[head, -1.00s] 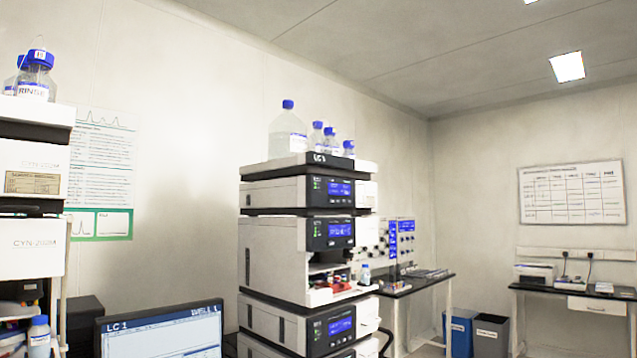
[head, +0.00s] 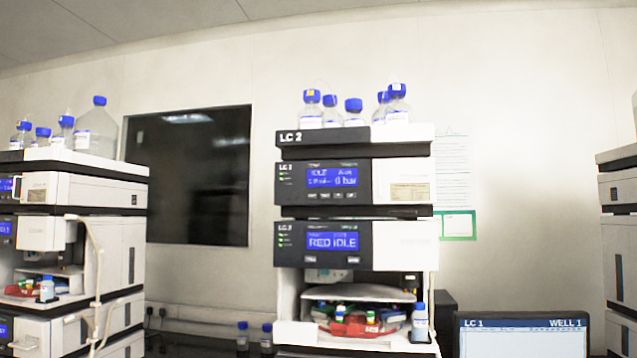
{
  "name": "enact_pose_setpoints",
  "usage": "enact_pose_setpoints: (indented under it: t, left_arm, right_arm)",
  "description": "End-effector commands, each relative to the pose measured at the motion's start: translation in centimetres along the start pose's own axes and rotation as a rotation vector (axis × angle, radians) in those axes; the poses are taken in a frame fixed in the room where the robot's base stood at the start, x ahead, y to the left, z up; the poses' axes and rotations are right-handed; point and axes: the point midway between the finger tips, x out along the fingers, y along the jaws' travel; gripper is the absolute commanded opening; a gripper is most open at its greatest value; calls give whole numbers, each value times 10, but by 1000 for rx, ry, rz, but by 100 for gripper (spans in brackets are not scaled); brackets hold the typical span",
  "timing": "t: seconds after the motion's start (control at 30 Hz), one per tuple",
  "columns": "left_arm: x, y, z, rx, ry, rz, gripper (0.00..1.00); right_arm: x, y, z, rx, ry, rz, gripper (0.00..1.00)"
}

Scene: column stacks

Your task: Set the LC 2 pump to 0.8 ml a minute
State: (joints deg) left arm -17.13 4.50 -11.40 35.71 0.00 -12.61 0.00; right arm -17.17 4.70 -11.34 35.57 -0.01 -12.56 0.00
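The LC 2 stack (head: 403,140) stands right of the middle in the head view, with "LC 2" on its dark top edge. Its upper module (head: 400,166) has a blue display (head: 332,177) that reads "IDLE" and "0 bar"; the flow figure is too small to read surely. Small buttons (head: 324,195) sit under that display. The module below has a display (head: 332,242) reading "RED IDLE". Neither of my grippers is in view.
Another stack (head: 100,190) stands at the left, and part of a third (head: 618,190) at the right edge. A monitor (head: 522,340) marked "LC 1" is at lower right. Bottles (head: 330,112) stand on LC 2; an open bay (head: 345,325) below holds coloured items. A dark wall panel (head: 195,180) hangs behind.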

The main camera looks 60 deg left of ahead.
Motion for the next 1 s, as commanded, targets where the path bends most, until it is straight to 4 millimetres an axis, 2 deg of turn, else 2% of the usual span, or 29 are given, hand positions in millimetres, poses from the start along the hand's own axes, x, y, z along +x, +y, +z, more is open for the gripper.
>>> enact_pose_setpoints:
  t: [0.27,0.43,1.0]
  left_arm:
    - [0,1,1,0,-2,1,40]
    - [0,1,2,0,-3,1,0]
    - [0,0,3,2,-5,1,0]
  right_arm:
    - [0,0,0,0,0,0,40]
    - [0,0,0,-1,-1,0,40]
    - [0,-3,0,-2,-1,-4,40]
